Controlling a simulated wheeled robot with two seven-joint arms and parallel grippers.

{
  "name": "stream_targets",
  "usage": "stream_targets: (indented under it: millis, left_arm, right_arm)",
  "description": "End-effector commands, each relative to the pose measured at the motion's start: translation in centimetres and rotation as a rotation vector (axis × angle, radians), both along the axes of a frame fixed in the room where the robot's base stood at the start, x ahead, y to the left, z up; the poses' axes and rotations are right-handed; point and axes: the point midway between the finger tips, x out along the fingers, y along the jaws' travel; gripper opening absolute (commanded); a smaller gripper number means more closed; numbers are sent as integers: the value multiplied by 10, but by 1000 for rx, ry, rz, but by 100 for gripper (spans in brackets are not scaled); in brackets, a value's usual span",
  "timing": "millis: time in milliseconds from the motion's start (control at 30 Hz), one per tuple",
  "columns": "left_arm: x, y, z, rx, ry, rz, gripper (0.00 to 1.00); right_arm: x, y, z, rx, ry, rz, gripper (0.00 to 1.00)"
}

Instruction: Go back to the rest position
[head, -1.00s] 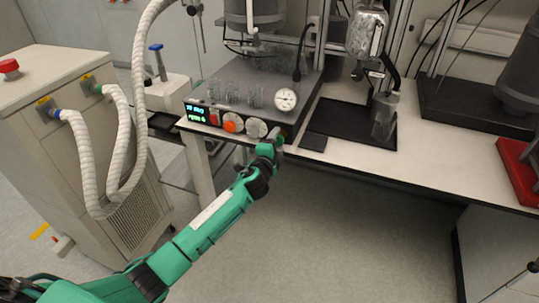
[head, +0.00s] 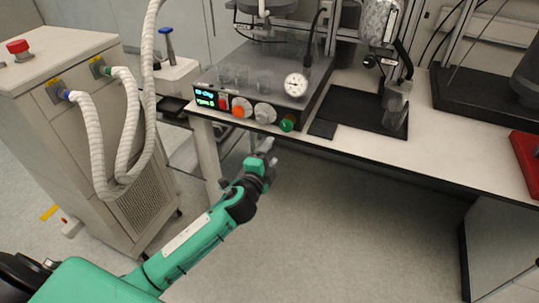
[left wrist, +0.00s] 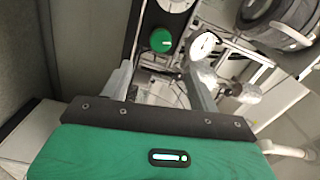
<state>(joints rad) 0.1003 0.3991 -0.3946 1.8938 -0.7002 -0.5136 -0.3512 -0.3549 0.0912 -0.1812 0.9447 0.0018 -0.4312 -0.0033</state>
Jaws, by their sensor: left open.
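My left gripper (head: 268,153) is in front of and below the bench's front edge in the head view, apart from the control panel. In the left wrist view its two fingers (left wrist: 160,85) stand apart with nothing between them. Past the fingers is a green knob (left wrist: 162,40), which also shows at the panel's right end in the head view (head: 287,125). A round pressure gauge (head: 296,85) sits just above that knob and shows in the left wrist view too (left wrist: 203,45). My right gripper is in neither view.
The reactor control box (head: 262,95) has a lit display, an orange knob (head: 240,109) and several glass beakers on top. A white cabinet (head: 75,130) with ribbed hoses stands at the left. A black tray (head: 360,106) and a red block (head: 527,160) lie on the bench.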

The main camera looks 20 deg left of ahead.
Motion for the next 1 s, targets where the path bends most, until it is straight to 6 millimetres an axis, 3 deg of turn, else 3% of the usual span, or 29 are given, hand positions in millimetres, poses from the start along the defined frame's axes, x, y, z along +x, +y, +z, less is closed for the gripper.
stream_targets:
  millis: [367,467,567,700,767,867,1000]
  left_arm:
    - [0,0,0,0,1,1,61]
    - [1,2,-12,-12,26,5,61]
    - [1,9,-50,-53,105,19,61]
    - [-12,24,-144,-161,291,65,61]
    - [-26,30,-189,-219,379,93,61]
    - [-57,39,-259,-312,515,146,61]
    - [-117,49,-349,-439,694,238,61]
  right_arm:
    - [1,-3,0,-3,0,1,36]
    - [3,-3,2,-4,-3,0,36]
    - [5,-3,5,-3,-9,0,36]
    - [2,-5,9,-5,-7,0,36]
    - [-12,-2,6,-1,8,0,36]
    - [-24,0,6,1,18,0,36]
    - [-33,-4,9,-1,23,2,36]
